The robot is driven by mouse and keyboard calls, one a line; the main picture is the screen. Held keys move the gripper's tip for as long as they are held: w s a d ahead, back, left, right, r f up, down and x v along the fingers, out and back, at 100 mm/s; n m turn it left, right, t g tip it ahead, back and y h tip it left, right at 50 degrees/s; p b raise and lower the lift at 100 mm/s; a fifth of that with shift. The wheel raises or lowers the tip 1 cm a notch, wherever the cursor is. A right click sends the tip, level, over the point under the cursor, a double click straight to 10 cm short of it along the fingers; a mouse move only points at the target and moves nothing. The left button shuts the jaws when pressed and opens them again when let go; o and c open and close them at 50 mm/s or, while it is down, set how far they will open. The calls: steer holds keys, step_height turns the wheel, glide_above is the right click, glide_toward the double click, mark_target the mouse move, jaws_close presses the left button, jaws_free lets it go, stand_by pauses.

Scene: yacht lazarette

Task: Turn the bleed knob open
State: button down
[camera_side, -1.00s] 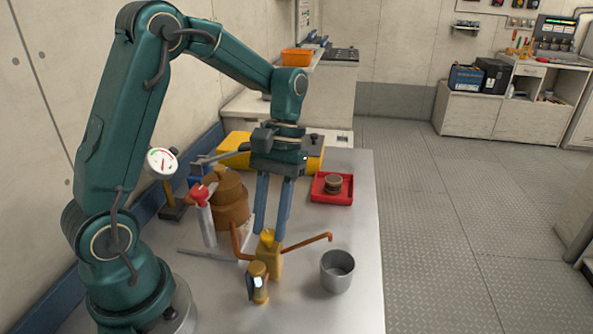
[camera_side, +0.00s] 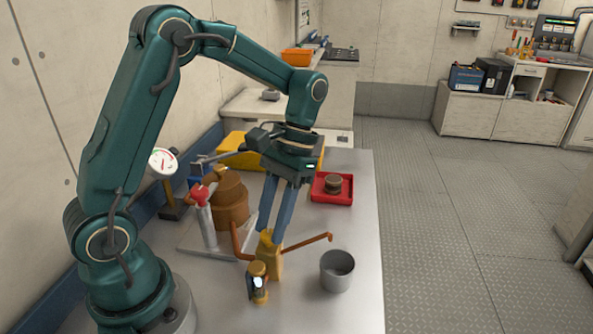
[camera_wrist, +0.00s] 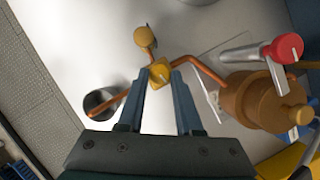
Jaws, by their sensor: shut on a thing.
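The brass valve block (camera_side: 268,260) stands on the metal bench with copper pipes on both sides. Its yellow bleed knob (camera_wrist: 159,72) sits on top, between my fingertips in the wrist view. My gripper (camera_side: 270,238) reaches down, tilted, and is shut on the knob. In the side view the fingers partly hide the knob. A copper spout (camera_side: 308,242) runs from the block toward a grey cup (camera_side: 337,270), which also shows in the wrist view (camera_wrist: 100,103).
A small brass cylinder with a glass window (camera_side: 258,285) stands in front of the block. A red-handled pump (camera_side: 205,215) and a copper-brown vessel (camera_side: 230,200) stand to the left. A red tray (camera_side: 318,199) holds a round part. A gauge (camera_side: 162,161) stands at the far left.

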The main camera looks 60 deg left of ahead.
steer(key=shift+s, duration=0.1)
steer(key=c, duration=0.6)
jaws_free()
steer(key=shift+v, duration=2.6)
